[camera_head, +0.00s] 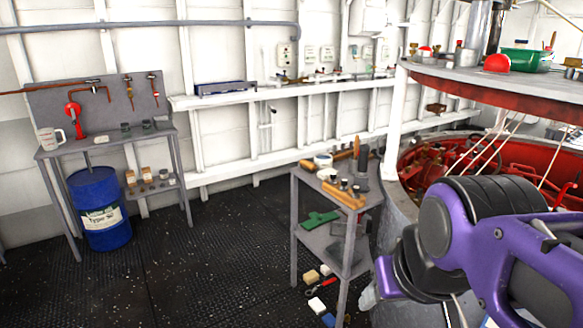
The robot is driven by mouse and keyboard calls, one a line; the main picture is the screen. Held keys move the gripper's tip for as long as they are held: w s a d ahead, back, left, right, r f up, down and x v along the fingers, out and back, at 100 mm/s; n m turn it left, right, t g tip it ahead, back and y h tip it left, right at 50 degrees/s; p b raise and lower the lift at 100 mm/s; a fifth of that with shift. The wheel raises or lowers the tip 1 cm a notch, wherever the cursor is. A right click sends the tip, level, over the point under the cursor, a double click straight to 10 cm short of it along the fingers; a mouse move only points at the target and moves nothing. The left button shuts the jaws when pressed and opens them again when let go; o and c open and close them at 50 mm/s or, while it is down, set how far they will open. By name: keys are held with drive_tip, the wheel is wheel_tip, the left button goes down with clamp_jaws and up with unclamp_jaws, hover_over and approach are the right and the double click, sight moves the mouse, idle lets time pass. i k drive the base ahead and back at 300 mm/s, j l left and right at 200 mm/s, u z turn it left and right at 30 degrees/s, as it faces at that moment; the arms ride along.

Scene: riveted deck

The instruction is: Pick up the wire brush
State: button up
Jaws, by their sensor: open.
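I cannot single out the wire brush with certainty. A wooden-handled tool (343,195), which may be the brush, lies along the front of the small grey table's top (318,182). Its bristles are too small to make out. My purple and black arm comes in from the right, in front of the large drum-like structure. My gripper (369,297) shows only in part at the end of the arm, low and to the right of the small table. It is open, with nothing seen in it, and it is apart from the wooden-handled tool.
Cans, dark tools and an upright orange-handled tool crowd the small table. A green object (318,219) lies on its lower shelf. Blocks and a red-handled tool (321,287) lie on the floor. A blue barrel (98,208) stands left by a workbench (104,145). The middle floor is clear.

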sight(307, 166)
drive_tip(key=i+j+z, duration=0.2)
drive_tip(key=z, duration=0.25)
drive_tip(key=i+j+z, duration=0.15)
drive_tip(key=z, duration=0.3)
drive_tip(key=i+j+z, duration=0.1)
drive_tip(key=j, duration=0.3)
drive_tip(key=i+j+z, duration=0.15)
drive_tip(key=j, duration=0.3)
drive_tip(key=i+j+z, duration=0.1)
drive_tip(key=j, duration=0.3)
drive_tip(key=i+j+z, duration=0.15)
drive_tip(key=j, duration=0.3)
drive_tip(key=i+j, duration=0.1)
drive_tip(key=j, duration=0.35)
drive_tip(key=i+j, duration=0.15)
drive_tip(key=j, duration=0.25)
drive_tip(key=i+j, duration=0.1)
drive_tip(key=j, duration=0.35)
drive_tip(key=i+j, duration=0.15)
drive_tip(key=j, duration=0.25)
drive_tip(key=z, duration=0.05)
